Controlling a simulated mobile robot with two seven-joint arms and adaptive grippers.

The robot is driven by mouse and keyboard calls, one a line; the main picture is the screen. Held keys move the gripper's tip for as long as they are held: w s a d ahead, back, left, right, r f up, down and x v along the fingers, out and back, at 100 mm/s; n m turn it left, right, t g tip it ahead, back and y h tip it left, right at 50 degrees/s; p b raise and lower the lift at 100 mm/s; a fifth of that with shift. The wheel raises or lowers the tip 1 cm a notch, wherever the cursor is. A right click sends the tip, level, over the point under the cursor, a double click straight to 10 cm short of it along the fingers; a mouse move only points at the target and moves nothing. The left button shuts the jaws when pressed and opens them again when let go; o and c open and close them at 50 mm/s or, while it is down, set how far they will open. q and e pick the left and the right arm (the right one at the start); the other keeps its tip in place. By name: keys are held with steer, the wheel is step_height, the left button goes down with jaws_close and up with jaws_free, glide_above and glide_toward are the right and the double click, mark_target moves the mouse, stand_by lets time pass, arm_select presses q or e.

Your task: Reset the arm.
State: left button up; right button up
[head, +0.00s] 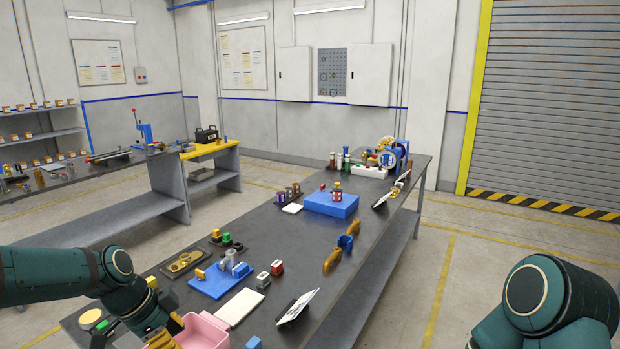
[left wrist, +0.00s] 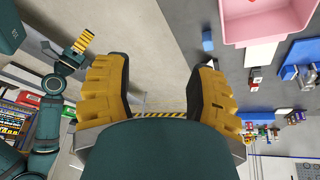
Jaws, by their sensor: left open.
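My left arm reaches in from the left in the head view. Its gripper (head: 166,328) is low in the picture, close to the left side of a pink bin (head: 208,330). In the left wrist view the two yellow fingers of this gripper (left wrist: 158,88) stand wide apart with nothing between them. The pink bin (left wrist: 268,20) shows at the upper right there, apart from the fingers. My right arm shows at the lower right of the head view, without its gripper. My right gripper (left wrist: 80,44) shows small at the left of the wrist view; its finger gap is unclear.
A blue fixture tray (head: 208,286) holding parts lies on the dark workbench (head: 285,242). A white sheet (head: 240,307), a tilted panel (head: 297,306) and small blocks are near it. A blue platform (head: 325,207) stands farther back. The floor right of the bench is clear.

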arm_select(q)
steer(key=w+d+f+n, duration=0.2)
steer(key=d+f+n, duration=0.1)
steer(key=f, duration=0.6)
steer(key=s+d+f+n, duration=0.6)
steer(key=s+f, duration=0.1)
steer(key=f, duration=0.2)
steer(key=s+d+f+n, duration=0.6)
steer(key=f, duration=0.4)
step_height(320, 180, down, 10)
steer(key=s+b, duration=0.1)
steer(key=b, duration=0.9)
steer(key=shift+s+y, duration=0.35)
steer(key=shift+y, duration=0.05)
arm_select(e)
step_height(320, 180, down, 11)
steer(key=a, duration=0.1)
steer(key=shift+s+g, duration=0.35)
steer(key=shift+g, duration=0.05)
steer(key=shift+r, duration=0.1)
